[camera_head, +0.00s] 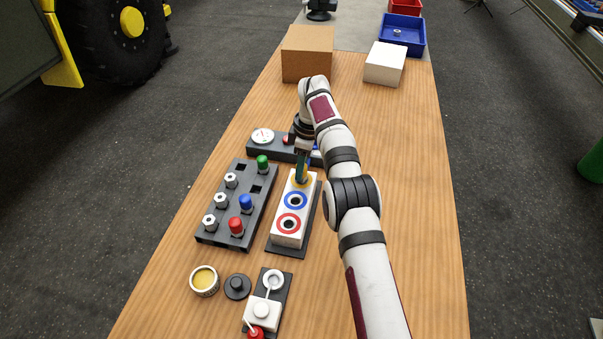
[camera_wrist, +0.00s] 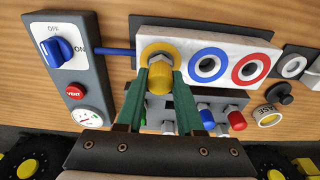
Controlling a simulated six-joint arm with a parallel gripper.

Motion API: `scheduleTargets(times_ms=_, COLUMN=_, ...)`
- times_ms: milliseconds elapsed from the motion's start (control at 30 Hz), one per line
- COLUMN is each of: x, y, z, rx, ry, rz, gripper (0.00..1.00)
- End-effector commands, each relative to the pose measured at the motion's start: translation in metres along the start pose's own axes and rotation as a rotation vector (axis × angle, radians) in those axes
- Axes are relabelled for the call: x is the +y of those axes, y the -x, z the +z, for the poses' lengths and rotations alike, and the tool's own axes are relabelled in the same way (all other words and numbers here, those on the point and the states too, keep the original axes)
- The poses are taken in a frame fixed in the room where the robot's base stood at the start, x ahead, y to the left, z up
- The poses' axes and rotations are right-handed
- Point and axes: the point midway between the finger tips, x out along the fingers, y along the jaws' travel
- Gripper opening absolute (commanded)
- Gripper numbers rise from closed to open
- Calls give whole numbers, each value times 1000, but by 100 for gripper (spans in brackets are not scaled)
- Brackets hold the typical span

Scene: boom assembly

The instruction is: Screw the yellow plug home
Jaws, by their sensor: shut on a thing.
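The yellow plug (camera_wrist: 159,82) has a yellow cap and a metal hex collar. In the wrist view it sits at the yellow-ringed port (camera_wrist: 147,50) of the white block (camera_wrist: 227,52), its collar against the port; how deep it is seated I cannot tell. My gripper (camera_wrist: 160,88) is shut on the plug's cap, with a green finger on each side. In the head view my gripper (camera_head: 302,177) is at the far end of the white block (camera_head: 288,240) and mostly hides the yellow port. The blue-ringed port (camera_head: 295,200) and red-ringed port (camera_head: 289,223) are empty.
A dark rack (camera_head: 208,237) left of the block holds green, blue, red and several pale plugs. Behind the block is a grey panel (camera_head: 283,150) with knob, vent button and gauge. A tin (camera_head: 204,281), a black knob (camera_head: 237,287) and a small fixture (camera_head: 262,310) stand in front.

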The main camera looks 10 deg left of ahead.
Motion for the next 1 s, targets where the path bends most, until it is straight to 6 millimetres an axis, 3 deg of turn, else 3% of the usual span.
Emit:
scheduleTargets(times_ms=300, x=0, y=0, z=0, rx=-1, ry=-31, rz=3, gripper=0)
scheduleTargets(times_ms=700, x=-1, y=-2, z=0, rx=-1, ry=-951, rz=115, gripper=0)
scheduleTargets(times_ms=800, x=0, y=-2, z=0, rx=-1, ry=-1035, rz=125, gripper=0)
scheduleTargets(times_ms=1000, x=0, y=-2, z=0, rx=-1, ry=-1042, rz=126, gripper=0)
